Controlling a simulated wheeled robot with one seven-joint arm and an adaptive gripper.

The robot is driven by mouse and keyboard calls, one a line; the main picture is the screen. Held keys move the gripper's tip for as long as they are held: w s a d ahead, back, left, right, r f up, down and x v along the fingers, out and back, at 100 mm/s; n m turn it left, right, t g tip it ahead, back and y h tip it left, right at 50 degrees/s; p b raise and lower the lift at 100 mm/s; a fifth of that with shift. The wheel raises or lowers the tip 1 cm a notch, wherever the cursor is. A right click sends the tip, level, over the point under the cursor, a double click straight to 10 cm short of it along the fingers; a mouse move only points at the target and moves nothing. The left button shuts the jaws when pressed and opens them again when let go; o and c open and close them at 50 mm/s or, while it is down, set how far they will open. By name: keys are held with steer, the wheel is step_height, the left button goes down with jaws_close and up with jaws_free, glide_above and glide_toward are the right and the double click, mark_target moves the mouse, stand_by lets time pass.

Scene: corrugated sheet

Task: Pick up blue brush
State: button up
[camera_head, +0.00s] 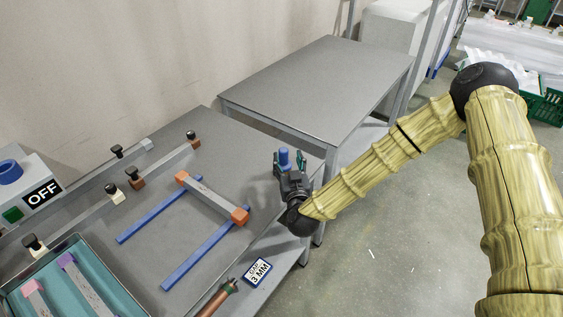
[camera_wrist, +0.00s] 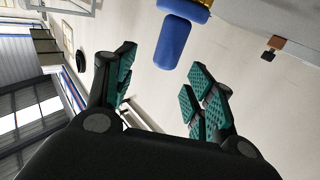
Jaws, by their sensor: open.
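A blue object that looks like the blue brush (camera_wrist: 172,42) shows in the wrist view, with a rounded blue body, a wider blue part above and a bit of yellow at the top edge. In the head view its blue part (camera_head: 284,157) shows at my gripper (camera_head: 290,167), near the right edge of the grey table. My gripper (camera_wrist: 160,82) has its green-padded fingers spread wide. The blue body is between their lines, slightly beyond the tips, and no finger visibly touches it. The brush's lower end is hidden in the head view.
The grey table (camera_head: 215,145) holds two blue strips (camera_head: 205,257) under a bar with orange ends (camera_head: 213,199). A teal tray (camera_head: 85,255), an OFF box (camera_head: 25,190), a GAP 3 MM card (camera_head: 258,272) and a brown-handled tool (camera_head: 218,298) are nearby. A bare second table (camera_head: 320,85) stands behind.

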mark_target(284, 153)
steer(key=shift+w+a+f+p, duration=0.1)
steer(key=shift+w+a+p, duration=0.25)
steer(key=shift+w, duration=0.6)
steer(key=shift+w+a+p, duration=0.15)
steer(key=shift+w+p, duration=0.3)
steer(key=shift+w, duration=0.5)
steer(key=shift+w+a+f+p, duration=0.1)
steer(key=shift+w+a+p, duration=0.25)
steer(key=shift+w, duration=0.6)
steer(key=shift+d, duration=0.1)
steer(key=c, duration=1.1)
steer(key=shift+r, duration=0.2)
